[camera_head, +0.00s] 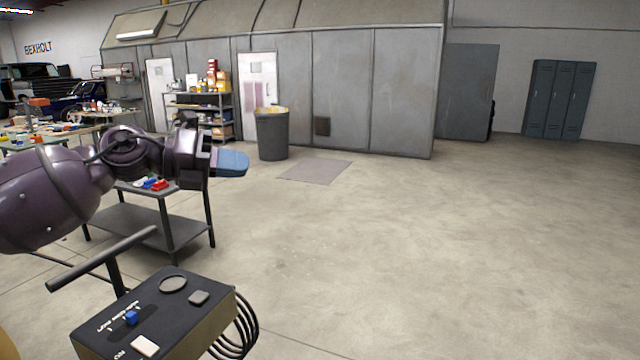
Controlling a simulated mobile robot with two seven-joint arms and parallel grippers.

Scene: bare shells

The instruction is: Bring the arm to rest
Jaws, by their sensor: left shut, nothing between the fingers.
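My left arm comes in from the left edge, purple and bent, raised in front of a small grey table. My left gripper (232,162) has blue fingers and points to the right. The fingers are shut together with nothing between them. It hangs in the air, apart from the things around it. My right gripper is not in view.
A grey cart or table (130,216) with small red and blue items stands behind my left arm. A black control box (150,318) with a handle is close in front. A grey bin (271,135) and shelf (198,108) stand further back. The floor (430,240) to the right is clear.

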